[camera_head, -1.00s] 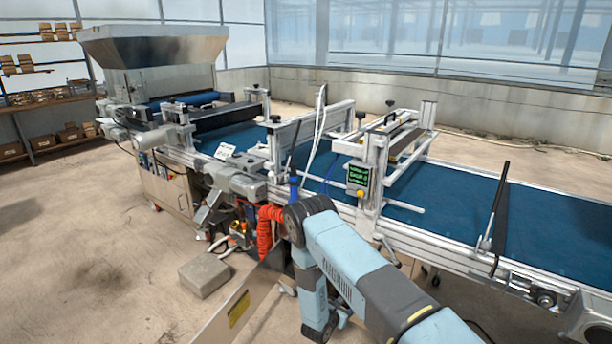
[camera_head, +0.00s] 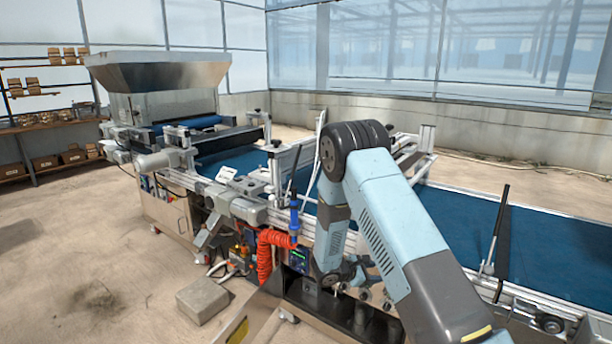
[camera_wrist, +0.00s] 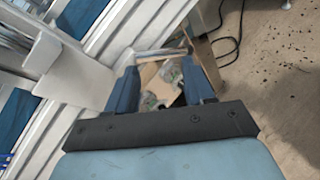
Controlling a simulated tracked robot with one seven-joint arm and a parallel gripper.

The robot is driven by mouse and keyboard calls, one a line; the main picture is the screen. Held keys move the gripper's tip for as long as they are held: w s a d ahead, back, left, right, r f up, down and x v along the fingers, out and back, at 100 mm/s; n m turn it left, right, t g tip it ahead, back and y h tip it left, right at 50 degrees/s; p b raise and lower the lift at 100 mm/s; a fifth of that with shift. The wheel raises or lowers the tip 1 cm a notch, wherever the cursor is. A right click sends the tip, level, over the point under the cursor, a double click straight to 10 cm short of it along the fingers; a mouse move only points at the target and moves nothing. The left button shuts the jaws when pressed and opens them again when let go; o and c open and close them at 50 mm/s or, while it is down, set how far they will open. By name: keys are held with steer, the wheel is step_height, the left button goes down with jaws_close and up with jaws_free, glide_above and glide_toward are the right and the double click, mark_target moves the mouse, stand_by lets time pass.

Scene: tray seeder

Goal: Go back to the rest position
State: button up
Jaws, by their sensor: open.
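My gripper (camera_wrist: 162,88) shows in the wrist view with its two dark blue fingers apart and nothing between them. Beyond the fingers is a brownish, box-like shape with greyish parts, too small to make out. In the head view my arm is bent up at the elbow in front of the tray seeder line, and its lower part hangs down beside the machine. The gripper itself cannot be made out there. The tray seeder's blue belt (camera_head: 460,212) runs from the hopper to the right edge, and my arm hides part of it.
The metal hopper (camera_head: 160,75) stands at the back left. An orange coiled hose (camera_head: 265,258) hangs close to the left of my arm. A concrete block (camera_head: 203,300) lies on the floor. A black lever (camera_head: 499,228) rises at the belt's near edge. Open floor lies left.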

steer(key=s+d+r+m+g+y, duration=0.25)
steer(key=s+r+m, duration=0.4)
steer(key=r, duration=0.65)
steer(key=s+d+r+m+g+y, duration=0.15)
steer(key=s+d+r+m, duration=0.25)
steer(key=s+r, duration=0.75)
steer(key=s+a+r+m+t+y, duration=0.2)
steer(key=s+r+m+y, duration=0.2)
steer(key=s+r, duration=0.4)
steer(key=s+a+r+m+t+y, duration=0.1)
steer(key=s+a+r+m+y, duration=0.2)
steer(key=s+r, duration=0.5)
steer(key=shift+s+a+r+m+t+y, duration=0.2)
steer(key=shift+s+a+m+t+y, duration=0.3)
steer(key=shift+s, duration=2.9)
steer(key=shift+d, duration=0.15)
